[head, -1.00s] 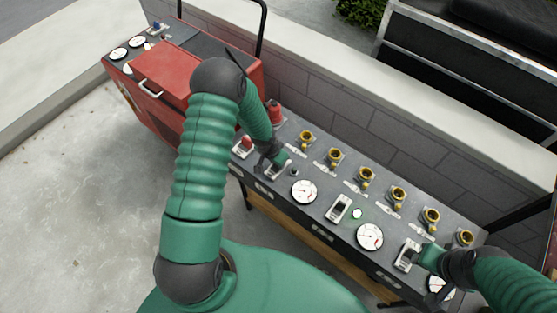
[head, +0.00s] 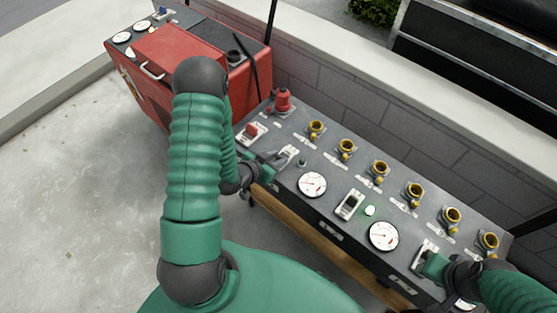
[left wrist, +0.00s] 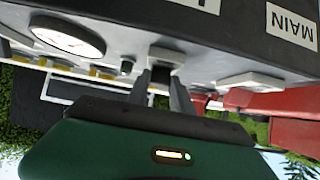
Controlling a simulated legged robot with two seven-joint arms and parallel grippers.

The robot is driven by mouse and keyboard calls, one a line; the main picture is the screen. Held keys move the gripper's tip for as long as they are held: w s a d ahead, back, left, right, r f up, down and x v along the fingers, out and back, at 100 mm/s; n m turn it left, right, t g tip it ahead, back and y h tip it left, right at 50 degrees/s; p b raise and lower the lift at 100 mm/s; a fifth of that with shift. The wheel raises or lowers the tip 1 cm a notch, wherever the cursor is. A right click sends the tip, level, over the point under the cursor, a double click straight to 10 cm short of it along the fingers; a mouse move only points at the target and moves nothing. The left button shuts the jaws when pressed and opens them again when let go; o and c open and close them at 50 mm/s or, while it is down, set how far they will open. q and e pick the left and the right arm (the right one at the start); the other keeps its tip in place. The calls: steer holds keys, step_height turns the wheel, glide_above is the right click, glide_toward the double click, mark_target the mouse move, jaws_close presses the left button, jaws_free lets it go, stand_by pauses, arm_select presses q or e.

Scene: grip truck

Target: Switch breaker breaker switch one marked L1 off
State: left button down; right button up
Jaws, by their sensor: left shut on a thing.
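The breaker switch (head: 289,152), a pale housing on the grey panel, is second from the left, beside the red main switch. Its label is unreadable in the head view; in the left wrist view the label is cut off and only part of a letter shows. My left gripper (head: 273,161) reaches it from the panel's front edge. In the left wrist view, the left gripper's fingers (left wrist: 162,80) stand on both sides of the dark switch lever (left wrist: 165,56) and are shut on it. My right gripper (head: 430,262) is at another switch on the right; its fingers are hidden.
The red main switch (head: 252,131) and a red knob (head: 283,99) are close on the left. Round gauges (head: 312,184), another switch (head: 350,204) and yellow sockets (head: 380,170) fill the panel. A red cabinet (head: 185,65) stands behind left. A low wall runs behind.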

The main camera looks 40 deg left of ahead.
arm_select(q)
steer(key=shift+s+f, duration=0.25)
steer(key=c, duration=1.1)
jaws_free()
steer(key=shift+w, duration=0.15)
steer(key=v, duration=0.5)
steer(key=shift+a+r+p, duration=0.1)
steer(key=shift+r+p, duration=0.1)
steer(key=shift+p, duration=0.2)
steer(key=p+v, duration=1)
steer(key=v, duration=0.1)
steer(key=shift+s+a+p, duration=0.1)
steer(key=shift+s+p, duration=0.2)
steer(key=shift+s, duration=0.05)
